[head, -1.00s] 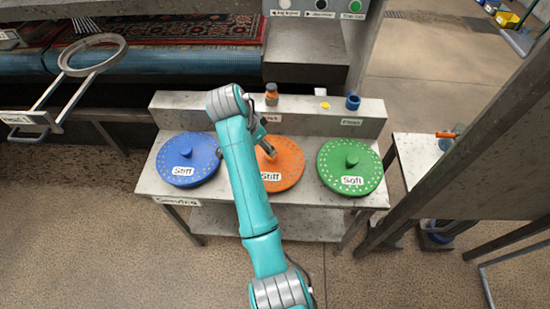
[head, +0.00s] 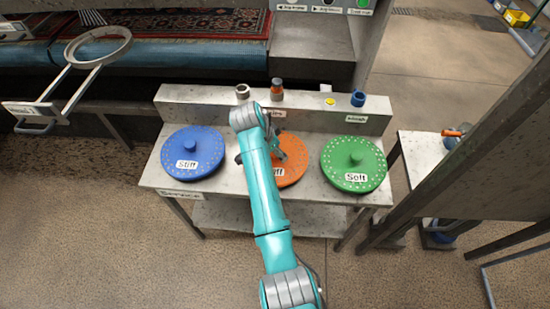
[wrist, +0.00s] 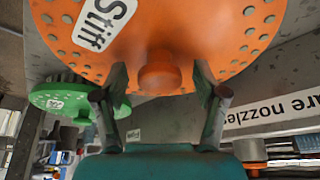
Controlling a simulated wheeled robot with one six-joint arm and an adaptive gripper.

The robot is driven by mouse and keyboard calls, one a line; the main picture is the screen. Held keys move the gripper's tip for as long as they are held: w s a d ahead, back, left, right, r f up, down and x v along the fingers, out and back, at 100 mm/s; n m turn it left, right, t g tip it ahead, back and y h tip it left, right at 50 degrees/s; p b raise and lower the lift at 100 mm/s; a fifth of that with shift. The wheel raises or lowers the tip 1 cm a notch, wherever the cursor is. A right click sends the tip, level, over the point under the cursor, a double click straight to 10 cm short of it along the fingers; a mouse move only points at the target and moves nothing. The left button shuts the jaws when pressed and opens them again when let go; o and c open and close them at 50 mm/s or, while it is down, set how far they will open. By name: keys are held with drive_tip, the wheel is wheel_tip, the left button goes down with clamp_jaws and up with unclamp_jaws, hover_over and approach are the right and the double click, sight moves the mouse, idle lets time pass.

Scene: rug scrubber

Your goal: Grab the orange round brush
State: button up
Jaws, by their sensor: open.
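The orange round brush (head: 291,170) lies flat on the metal table, between the blue brush and the green brush. In the head view my arm covers much of its left part. In the wrist view the orange brush (wrist: 200,27) fills the top, with a white "Stiff" label and a round orange knob (wrist: 160,74) at its centre. My gripper (wrist: 160,88) is open, with one finger on each side of the knob. I cannot tell whether the fingers touch it. In the head view my gripper (head: 279,155) is over the orange brush.
The blue brush (head: 193,153) lies left and the green brush (head: 354,164) right on the table (head: 230,188). Several nozzles, including a blue one (head: 357,98), stand on the raised shelf (head: 310,115) behind. A large metal panel (head: 475,150) stands at the right.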

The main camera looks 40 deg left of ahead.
drive_tip(key=shift+c, duration=0.2)
clamp_jaws()
drive_tip(key=shift+r, duration=0.2)
